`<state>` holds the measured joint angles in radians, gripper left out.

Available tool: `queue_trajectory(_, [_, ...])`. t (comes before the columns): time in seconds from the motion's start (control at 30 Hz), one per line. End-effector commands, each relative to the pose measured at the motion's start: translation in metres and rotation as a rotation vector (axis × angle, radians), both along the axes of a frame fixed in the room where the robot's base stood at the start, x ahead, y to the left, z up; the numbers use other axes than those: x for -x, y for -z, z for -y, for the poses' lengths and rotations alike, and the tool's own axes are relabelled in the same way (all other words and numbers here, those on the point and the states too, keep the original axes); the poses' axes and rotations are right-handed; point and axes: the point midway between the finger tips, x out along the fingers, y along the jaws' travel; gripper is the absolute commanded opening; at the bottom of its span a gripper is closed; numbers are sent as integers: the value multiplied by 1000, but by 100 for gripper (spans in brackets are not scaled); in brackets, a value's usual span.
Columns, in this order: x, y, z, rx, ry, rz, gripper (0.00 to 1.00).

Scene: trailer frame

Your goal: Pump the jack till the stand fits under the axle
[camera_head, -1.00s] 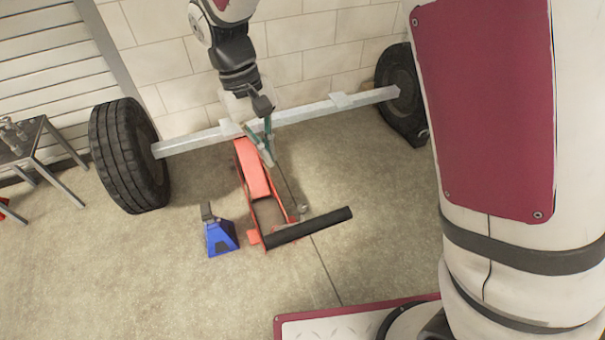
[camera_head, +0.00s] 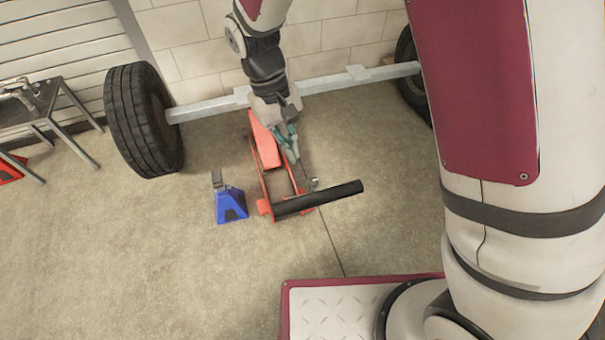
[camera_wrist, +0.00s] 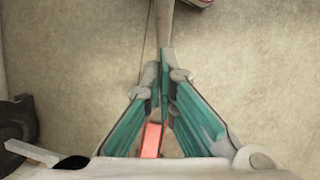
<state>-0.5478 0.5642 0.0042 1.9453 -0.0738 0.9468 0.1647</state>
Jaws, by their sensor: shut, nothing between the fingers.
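The red floor jack (camera_head: 267,150) lies on the floor with its far end near the grey axle (camera_head: 207,108); my gripper hides where they meet. A thick black bar (camera_head: 335,197) crosses the jack's near end. The blue stand (camera_head: 230,206) stands upright on the floor left of the jack, apart from it and in front of the axle. My gripper (camera_head: 295,158) is over the jack's right side, pointing down, shut and empty. In the wrist view its fingertips (camera_wrist: 164,78) meet, with a red part of the jack (camera_wrist: 151,140) showing between the finger linkages.
Black tyres stand at the left (camera_head: 142,122) and right (camera_head: 409,80) ends of the axle. A metal table (camera_head: 42,98) is at the far left. A block wall (camera_head: 335,35) is behind the axle. The floor left of the stand is open.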

Motion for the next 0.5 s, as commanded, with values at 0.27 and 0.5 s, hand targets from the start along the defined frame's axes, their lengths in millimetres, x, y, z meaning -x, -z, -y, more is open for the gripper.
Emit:
queue_trajectory(0.27, [22, 39, 15, 2, -1, -3, 0])
queue_trajectory(0.5, [37, 48, 23, 0, 0, 0, 0])
